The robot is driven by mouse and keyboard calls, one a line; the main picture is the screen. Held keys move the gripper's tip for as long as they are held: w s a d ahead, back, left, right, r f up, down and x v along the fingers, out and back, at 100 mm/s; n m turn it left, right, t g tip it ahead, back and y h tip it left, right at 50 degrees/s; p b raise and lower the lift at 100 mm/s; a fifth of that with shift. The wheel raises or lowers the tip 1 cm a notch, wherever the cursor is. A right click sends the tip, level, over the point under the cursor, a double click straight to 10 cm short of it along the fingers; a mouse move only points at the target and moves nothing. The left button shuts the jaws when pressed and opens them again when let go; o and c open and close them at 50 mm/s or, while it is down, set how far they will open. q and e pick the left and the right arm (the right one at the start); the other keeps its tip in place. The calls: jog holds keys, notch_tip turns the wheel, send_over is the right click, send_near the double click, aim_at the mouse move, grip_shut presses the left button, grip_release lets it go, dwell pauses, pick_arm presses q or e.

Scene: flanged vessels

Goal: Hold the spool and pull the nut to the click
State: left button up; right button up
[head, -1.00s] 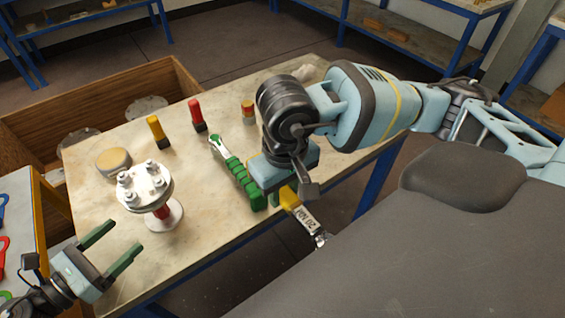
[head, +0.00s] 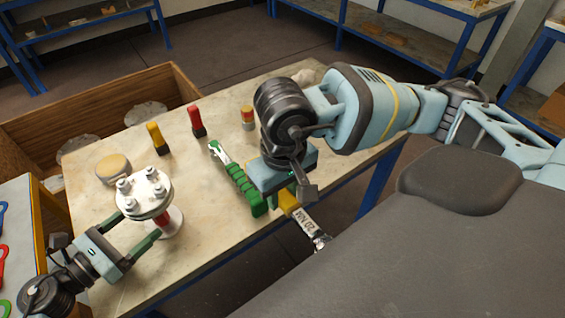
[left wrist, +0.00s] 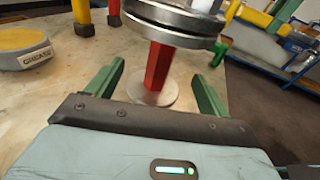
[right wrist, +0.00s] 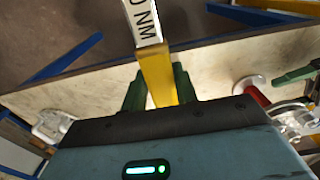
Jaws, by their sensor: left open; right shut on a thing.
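The spool has a red body (left wrist: 160,68) between a round steel base and a steel top flange (head: 145,195). Several nuts (head: 151,175) stand on the flange. It stands upright on the table. My left gripper (head: 127,231) is open beside the spool, and in the left wrist view its green fingers (left wrist: 157,90) lie either side of the red body, apart from it. My right gripper (head: 279,200) is shut on the yellow part of a torque wrench (right wrist: 157,78) marked 20 NM, beyond the table's right edge. The wrench's far end is cut off in the right wrist view.
A green-handled wrench (head: 236,176) lies on the table beside my right gripper. Yellow (head: 156,139), red (head: 196,122) and orange-banded (head: 248,118) pieces stand at the back. A grease tin (head: 113,168) is behind the spool. A wooden crate (head: 30,140) is beyond the table.

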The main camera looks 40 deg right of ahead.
pick_arm(q)
jog(key=x, duration=0.3)
jog(key=shift+w+d+f+b, duration=0.1)
jog(key=shift+d+b, duration=0.15)
jog(key=shift+b, duration=0.15)
pick_arm(e)
jog(key=shift+f, duration=0.75)
pick_arm(q)
jog(key=shift+w+d, duration=0.15)
jog(key=shift+d, duration=0.3)
pick_arm(e)
jog(key=shift+f, duration=0.1)
pick_arm(q)
jog(key=c, duration=1.4)
jog(key=shift+c, duration=0.2)
